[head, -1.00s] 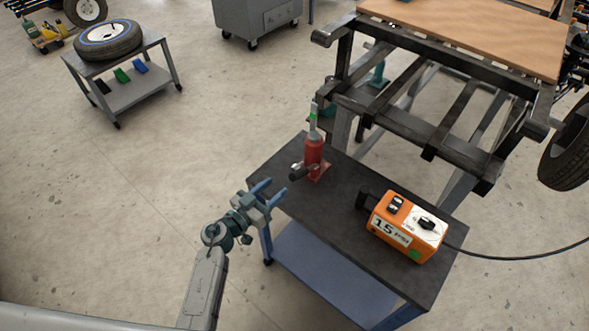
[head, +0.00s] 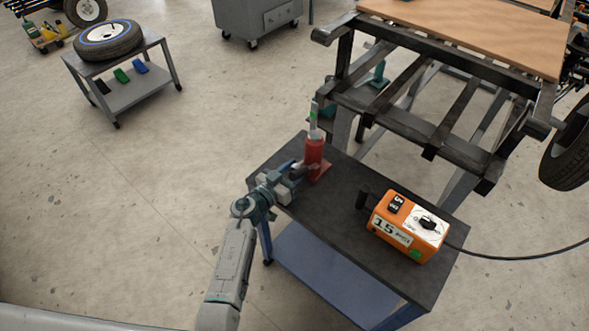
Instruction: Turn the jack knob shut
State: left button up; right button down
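The red jack (head: 314,150) stands upright on the dark top of a small cart (head: 350,215) in the head view. A green mark shows on its upper post. Its dark knob sticks out low on the left side and is now mostly covered by my gripper. My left gripper (head: 295,172) reaches in from the lower left, with its fingers at the knob. The fingers and knob overlap at small size, so I cannot tell whether they are closed on it or only around it. My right gripper is not in view.
An orange box (head: 408,226) marked 15, with a black cable, sits on the cart's right part. A dark metal frame (head: 430,115) with a wooden board stands behind the jack. A low table (head: 145,92) with a wheel is far left. The floor between is clear.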

pick_arm(q)
jog(key=c, duration=0.7)
jog(key=shift+r+m+p, duration=0.15)
jog(key=shift+m+p, duration=0.15)
jog(key=shift+p, duration=0.15)
jog(key=shift+m+p, duration=0.4)
jog(key=shift+p, duration=0.05)
jog(key=shift+m+p, duration=0.55)
jog(key=shift+m, duration=0.95)
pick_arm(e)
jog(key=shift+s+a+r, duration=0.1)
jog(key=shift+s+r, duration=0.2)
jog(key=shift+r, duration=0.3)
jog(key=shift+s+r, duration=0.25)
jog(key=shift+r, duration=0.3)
pick_arm(q)
jog(key=o, duration=1)
